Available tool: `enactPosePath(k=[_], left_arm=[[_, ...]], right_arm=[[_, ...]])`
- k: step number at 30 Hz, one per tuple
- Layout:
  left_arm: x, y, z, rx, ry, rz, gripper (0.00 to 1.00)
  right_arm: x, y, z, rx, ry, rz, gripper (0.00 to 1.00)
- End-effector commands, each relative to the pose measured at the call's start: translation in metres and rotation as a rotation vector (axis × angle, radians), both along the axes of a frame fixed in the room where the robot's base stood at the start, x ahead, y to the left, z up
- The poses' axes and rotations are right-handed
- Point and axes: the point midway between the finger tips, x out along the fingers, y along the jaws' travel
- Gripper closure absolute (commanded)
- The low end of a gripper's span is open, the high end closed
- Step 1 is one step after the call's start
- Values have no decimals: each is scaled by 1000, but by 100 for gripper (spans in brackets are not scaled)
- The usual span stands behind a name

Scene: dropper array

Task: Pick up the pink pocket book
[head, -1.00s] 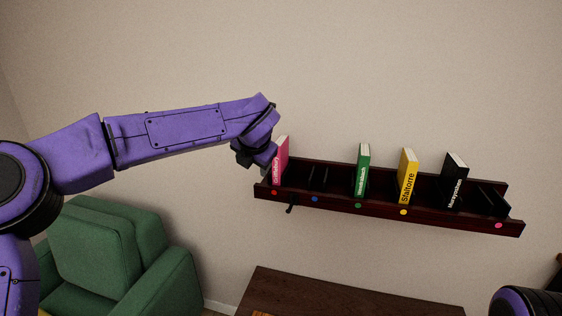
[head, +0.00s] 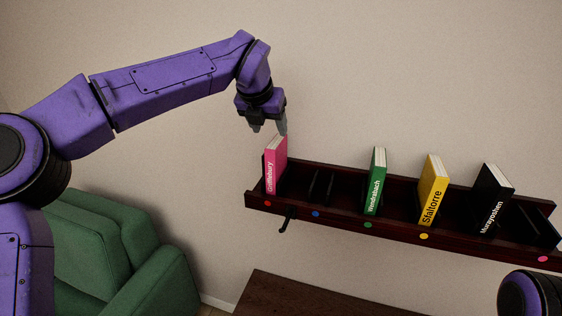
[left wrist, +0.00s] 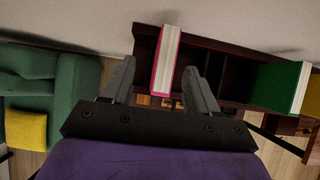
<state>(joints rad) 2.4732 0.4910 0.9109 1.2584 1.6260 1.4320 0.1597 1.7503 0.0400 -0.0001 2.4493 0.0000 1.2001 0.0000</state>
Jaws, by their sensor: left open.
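The pink pocket book (head: 276,165) stands upright at the left end of the dark wooden wall shelf (head: 330,218), above a red dot. My left gripper (head: 268,130) is open just above the book and points down at it. In the left wrist view the pink book's page edge (left wrist: 167,62) shows between the two open fingers (left wrist: 160,85), nearer the right finger. No clear contact shows. My right gripper is out of view; only a part of my right arm shows at the lower right.
A green book (head: 375,182), a yellow book (head: 433,190) and a black book (head: 491,198) stand farther right on the shelf. A lever (head: 286,220) hangs below its left part. A green armchair (head: 130,255) is at the lower left and a brown table (head: 300,295) below.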

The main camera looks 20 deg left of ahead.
Motion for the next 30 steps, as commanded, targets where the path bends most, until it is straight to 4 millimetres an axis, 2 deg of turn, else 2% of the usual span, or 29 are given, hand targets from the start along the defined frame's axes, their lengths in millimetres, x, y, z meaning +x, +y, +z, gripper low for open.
enactPosePath(k=[6,15,23,24,26,27,29,30], left_arm=[[22,-15,-29,2,2,-21,40],[41,-14,-72,2,3,-19,40],[44,-14,-80,1,1,-20,40],[44,-14,-80,2,1,-19,47],[44,-14,-80,2,1,-19,66],[44,-14,-79,2,1,-19,80],[44,-14,-79,2,1,-19,99],[44,-14,-79,1,1,-18,100]], right_arm=[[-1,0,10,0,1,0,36],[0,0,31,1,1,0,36],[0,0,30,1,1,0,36],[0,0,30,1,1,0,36],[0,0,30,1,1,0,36],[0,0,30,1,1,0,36],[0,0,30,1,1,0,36],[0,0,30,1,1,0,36]])
